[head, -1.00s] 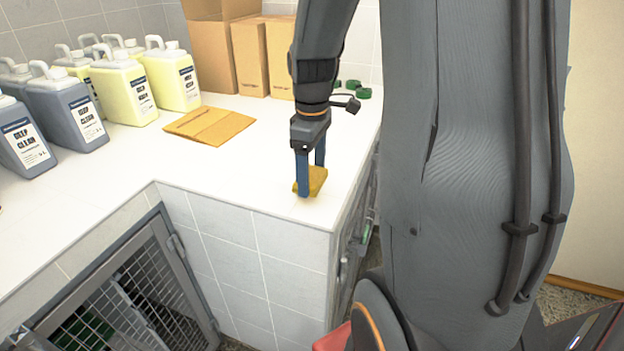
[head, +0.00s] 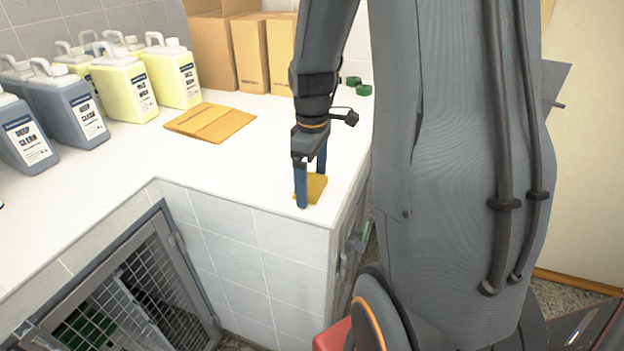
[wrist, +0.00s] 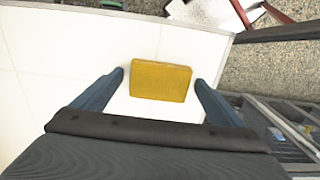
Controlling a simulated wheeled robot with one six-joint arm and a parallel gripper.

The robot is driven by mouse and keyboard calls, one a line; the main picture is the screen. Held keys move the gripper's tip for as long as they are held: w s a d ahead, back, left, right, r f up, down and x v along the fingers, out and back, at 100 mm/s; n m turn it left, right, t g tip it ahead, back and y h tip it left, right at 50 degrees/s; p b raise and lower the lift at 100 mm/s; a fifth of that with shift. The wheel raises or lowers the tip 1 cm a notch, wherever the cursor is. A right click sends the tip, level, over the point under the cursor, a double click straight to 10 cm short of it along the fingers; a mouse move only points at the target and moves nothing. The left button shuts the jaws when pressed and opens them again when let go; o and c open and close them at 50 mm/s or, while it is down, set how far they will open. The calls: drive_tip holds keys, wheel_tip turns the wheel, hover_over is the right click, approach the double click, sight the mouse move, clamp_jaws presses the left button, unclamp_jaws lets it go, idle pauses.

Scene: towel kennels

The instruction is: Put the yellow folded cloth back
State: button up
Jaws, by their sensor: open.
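The yellow folded cloth (head: 315,187) lies flat on the white counter near its front right corner. It also shows in the wrist view (wrist: 160,80) as a yellow block between the fingers. My gripper (head: 311,190) is open, pointing down over the cloth, with one blue finger on either side of it. In the wrist view my gripper (wrist: 162,84) has a narrow gap of white counter on the left of the cloth and little gap on the right. The fingers do not appear to squeeze it. In the head view the near finger hides part of the cloth.
Several yellow and grey-blue jugs (head: 123,88) stand at the back left of the white counter (head: 235,170). A flat piece of cardboard (head: 210,122) lies behind the cloth. Cardboard boxes (head: 250,55) and green caps (head: 363,90) are farther back. A mesh kennel door (head: 135,295) is below.

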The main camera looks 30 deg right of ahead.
sight(312, 184)
drive_tip(key=shift+r, duration=0.1)
wheel_tip(312, 184, up, 12)
drive_tip(key=b, duration=0.3)
idle(0.7)
